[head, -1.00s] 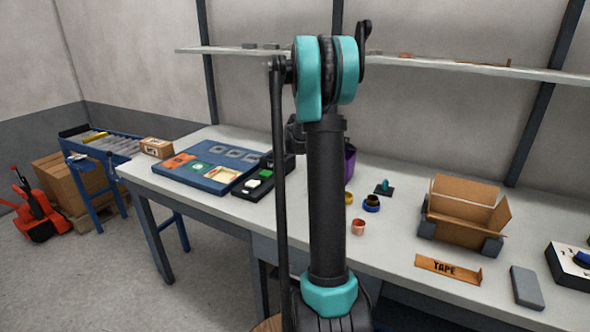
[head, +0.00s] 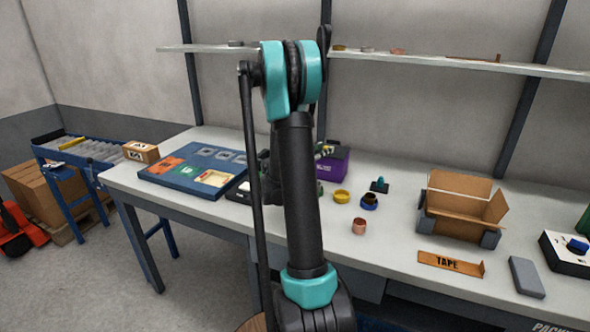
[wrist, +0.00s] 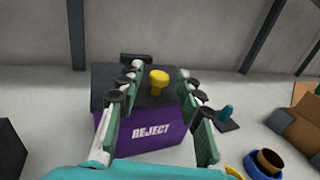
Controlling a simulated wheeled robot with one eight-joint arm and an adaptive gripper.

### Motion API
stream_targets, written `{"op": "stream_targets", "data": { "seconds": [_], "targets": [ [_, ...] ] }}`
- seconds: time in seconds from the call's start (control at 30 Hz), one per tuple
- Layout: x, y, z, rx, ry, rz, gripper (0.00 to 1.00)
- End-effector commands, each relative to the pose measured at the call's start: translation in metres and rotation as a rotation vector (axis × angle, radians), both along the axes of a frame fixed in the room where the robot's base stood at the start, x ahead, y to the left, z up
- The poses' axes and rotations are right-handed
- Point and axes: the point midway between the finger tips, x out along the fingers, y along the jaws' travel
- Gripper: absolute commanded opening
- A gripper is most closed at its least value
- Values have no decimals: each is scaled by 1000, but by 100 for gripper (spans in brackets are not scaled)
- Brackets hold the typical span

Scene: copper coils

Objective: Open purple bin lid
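The purple bin (wrist: 152,137), marked REJECT, stands on the workbench with its dark lid (wrist: 112,88) closed on top. A yellow knob (wrist: 158,82) rises from the lid. The bin also shows in the head view (head: 334,164), partly hidden behind my arm. My gripper (wrist: 160,88) is open, with its green-padded fingers on either side of the knob in the wrist view. A gap shows between the knob and each finger; I cannot tell the exact height. In the head view the gripper is mostly hidden by my arm.
A yellow ring (head: 342,196), a blue coil holder (head: 369,202) and a copper coil (head: 359,226) stand to the right of the bin. An open cardboard box (head: 462,212) and TAPE strip (head: 450,264) lie farther right. A blue tray (head: 170,186) is at the left.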

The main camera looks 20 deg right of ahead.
Motion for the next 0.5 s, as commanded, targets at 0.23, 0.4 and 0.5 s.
{"op": "stream_targets", "data": {
  "seconds": [0.23, 0.4, 0.5],
  "targets": [
    [-14, 45, 0, 1, 0, 5, 36],
    [-24, 74, 0, 1, 1, 5, 36],
    [-30, 91, 0, 1, 1, 5, 36]
  ]
}}
